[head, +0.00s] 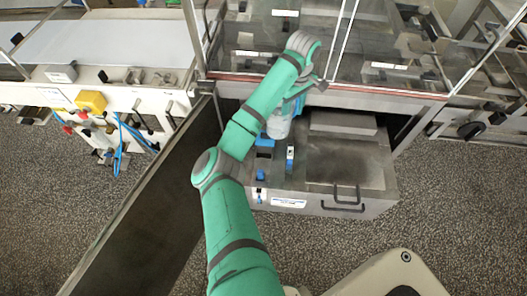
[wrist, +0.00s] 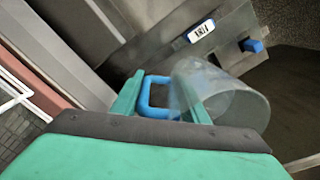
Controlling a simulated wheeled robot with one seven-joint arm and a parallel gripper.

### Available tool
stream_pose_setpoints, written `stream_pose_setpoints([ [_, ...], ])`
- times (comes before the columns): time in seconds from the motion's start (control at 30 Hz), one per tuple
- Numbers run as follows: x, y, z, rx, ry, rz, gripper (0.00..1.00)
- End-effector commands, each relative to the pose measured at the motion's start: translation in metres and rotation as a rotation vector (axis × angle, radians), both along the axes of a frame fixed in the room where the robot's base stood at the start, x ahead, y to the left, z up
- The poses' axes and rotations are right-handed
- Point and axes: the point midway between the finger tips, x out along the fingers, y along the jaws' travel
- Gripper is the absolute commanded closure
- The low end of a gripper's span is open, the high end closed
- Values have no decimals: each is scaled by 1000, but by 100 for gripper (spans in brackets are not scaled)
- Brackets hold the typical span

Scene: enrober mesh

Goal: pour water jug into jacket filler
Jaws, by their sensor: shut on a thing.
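The water jug is a clear, see-through vessel (wrist: 232,98) with a blue handle (wrist: 150,92). My gripper (wrist: 160,100) is shut on that handle, with one teal finger on either side of it. In the head view the jug (head: 279,126) hangs below my wrist, over the left part of the grey tank unit. My fingers are mostly hidden there behind my arm. I cannot tell how much water is in the jug. Blue fittings (head: 265,142) sit on the tank top just below and left of the jug; which one is the jacket filler is not clear.
The grey tank unit (head: 342,165) has a flat lid with a black handle and a white front label (head: 288,203). An open dark door panel (head: 150,205) stands to the left. The machine's red-edged frame (head: 385,93) passes close above. Speckled floor is free in front.

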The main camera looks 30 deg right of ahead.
Motion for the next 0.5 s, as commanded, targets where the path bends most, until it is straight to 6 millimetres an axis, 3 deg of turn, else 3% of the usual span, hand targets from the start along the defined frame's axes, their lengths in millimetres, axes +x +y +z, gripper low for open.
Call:
stream_pose_setpoints([
  [0.27,1,0,3,-1,-2,0,100],
  [0.5,1,0,22,-1,-4,0,100],
])
